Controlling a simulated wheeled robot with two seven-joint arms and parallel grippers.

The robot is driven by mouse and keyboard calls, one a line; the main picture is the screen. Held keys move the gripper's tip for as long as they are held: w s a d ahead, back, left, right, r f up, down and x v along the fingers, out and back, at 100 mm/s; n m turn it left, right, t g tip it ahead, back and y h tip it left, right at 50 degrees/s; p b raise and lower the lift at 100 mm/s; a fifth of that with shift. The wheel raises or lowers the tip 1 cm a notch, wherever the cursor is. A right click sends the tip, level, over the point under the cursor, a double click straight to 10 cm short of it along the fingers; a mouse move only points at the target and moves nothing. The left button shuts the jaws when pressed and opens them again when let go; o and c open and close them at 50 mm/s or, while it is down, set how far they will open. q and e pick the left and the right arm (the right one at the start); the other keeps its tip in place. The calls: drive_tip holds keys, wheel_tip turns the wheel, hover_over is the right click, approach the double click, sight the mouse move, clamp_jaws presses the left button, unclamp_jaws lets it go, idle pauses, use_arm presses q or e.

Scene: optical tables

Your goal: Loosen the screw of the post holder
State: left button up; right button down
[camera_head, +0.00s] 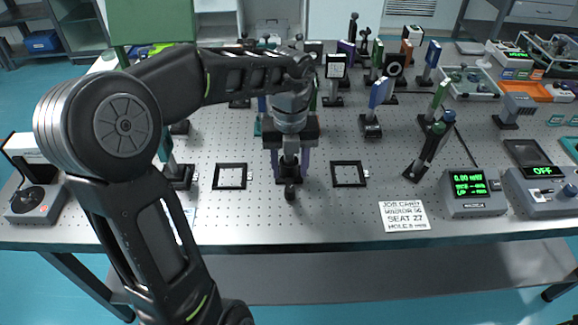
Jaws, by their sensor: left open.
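A black post holder (289,172) stands on the optical table near its front middle, between two flat black square frames. A dark knob, which looks like its screw (290,190), sticks out toward the front. My left gripper (291,160) reaches down over the post holder from above. Its fingers are open, one on each side of the holder. I cannot tell whether they touch it. The upper part of the holder is hidden by the gripper. My right gripper is not in view.
The flat black frames (230,176) and (349,174) lie on either side. Several mounted optics fill the back. The perforated table (260,228) is clear in front.

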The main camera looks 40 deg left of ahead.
sight(290, 189)
use_arm(q)
drive_tip(key=shift+w+r, duration=0.1)
idle(0.3)
wheel_tip(290, 189, down, 8)
drive_tip(key=shift+r, duration=0.1)
idle(0.4)
drive_tip(key=shift+c, duration=0.6)
clamp_jaws()
